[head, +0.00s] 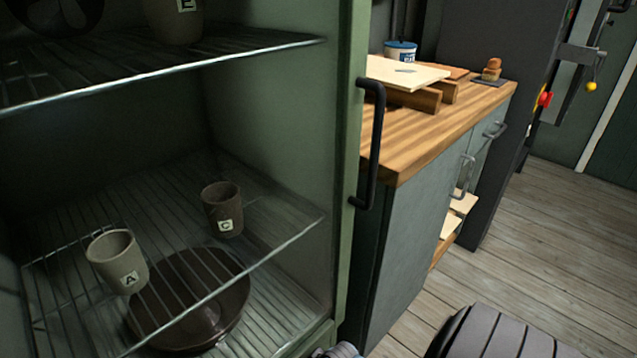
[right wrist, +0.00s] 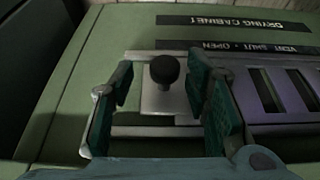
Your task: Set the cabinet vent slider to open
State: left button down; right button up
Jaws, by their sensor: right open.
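The vent slider's black knob (right wrist: 164,69) stands on a pale metal plate (right wrist: 165,102) in the right wrist view. The plate sits over a horizontal slot in the green cabinet face. My right gripper (right wrist: 160,82) is open, with one green-padded finger on each side of the knob. I cannot tell whether either finger touches it. Dark vent slots (right wrist: 270,96) lie to the right of the gripper. A label with the words shut and open (right wrist: 240,47) lies above the slider. The head view does not show the slider, and my left gripper is not in view.
The head view shows the open green cabinet with wire shelves, cup A (head: 118,262), cup C (head: 223,210) and a dark round dish (head: 190,300). A black handle (head: 375,145) is on its edge. A wood-topped counter (head: 430,130) stands to the right.

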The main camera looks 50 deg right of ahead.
jog(key=v, duration=1.1)
jog(key=shift+s+r, duration=0.15)
jog(key=shift+s, duration=0.05)
